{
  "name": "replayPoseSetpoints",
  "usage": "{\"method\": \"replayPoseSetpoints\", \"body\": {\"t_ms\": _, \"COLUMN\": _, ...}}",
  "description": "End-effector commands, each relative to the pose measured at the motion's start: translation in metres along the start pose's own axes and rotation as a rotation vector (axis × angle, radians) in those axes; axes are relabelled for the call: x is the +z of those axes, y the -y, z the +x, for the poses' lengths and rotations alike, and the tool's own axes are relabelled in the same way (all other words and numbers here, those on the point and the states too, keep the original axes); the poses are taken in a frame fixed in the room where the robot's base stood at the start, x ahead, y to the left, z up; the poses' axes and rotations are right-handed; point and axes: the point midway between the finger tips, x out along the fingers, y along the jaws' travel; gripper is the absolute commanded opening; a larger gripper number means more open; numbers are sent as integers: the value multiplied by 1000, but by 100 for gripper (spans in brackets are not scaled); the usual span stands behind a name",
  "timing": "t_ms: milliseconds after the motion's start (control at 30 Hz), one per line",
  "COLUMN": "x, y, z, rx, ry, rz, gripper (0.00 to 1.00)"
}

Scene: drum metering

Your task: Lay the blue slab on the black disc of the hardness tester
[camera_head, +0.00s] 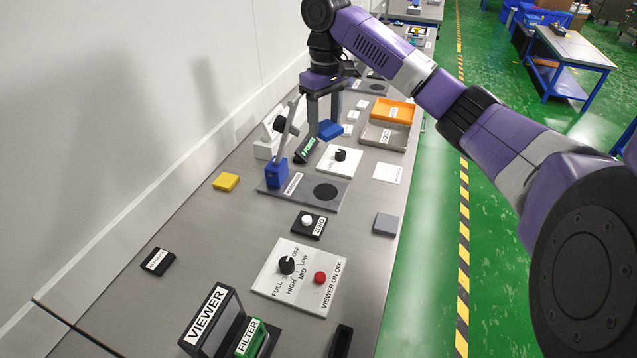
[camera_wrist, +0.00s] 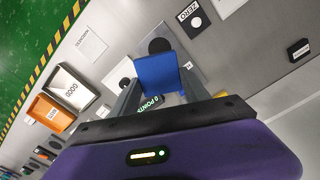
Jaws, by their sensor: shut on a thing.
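My gripper (camera_head: 325,126) is shut on the blue slab (camera_head: 331,130) and holds it above the bench, behind the hardness tester in the head view. In the wrist view the slab (camera_wrist: 157,73) sits between the two fingers. The hardness tester has a grey base plate (camera_head: 301,199), a blue block (camera_head: 277,173) with a grey lever, and a flat black disc (camera_head: 325,191). The disc is bare in the head view. In the wrist view the disc (camera_wrist: 159,45) shows just past the slab's edge, partly hidden by it.
A white panel with a black knob (camera_head: 340,157) and a green-labelled block (camera_head: 308,150) stand near the slab. A ZERO button box (camera_head: 309,225) lies in front of the tester. A grey slab (camera_head: 386,224), a yellow block (camera_head: 226,181) and orange (camera_head: 392,111) and grey trays surround it.

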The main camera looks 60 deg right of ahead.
Motion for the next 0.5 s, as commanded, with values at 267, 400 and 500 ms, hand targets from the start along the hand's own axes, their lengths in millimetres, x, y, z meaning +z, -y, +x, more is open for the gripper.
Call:
{"method": "replayPoseSetpoints", "body": {"t_ms": 267, "x": 0, "y": 2, "z": 20, "rx": -7, "ry": 2, "rz": -90, "gripper": 13}}
{"method": "replayPoseSetpoints", "body": {"t_ms": 400, "x": 1, "y": 3, "z": 55, "rx": -9, "ry": 3, "rz": -89, "gripper": 13}}
{"method": "replayPoseSetpoints", "body": {"t_ms": 500, "x": 1, "y": 1, "z": 75, "rx": -4, "ry": 5, "rz": -87, "gripper": 13}}
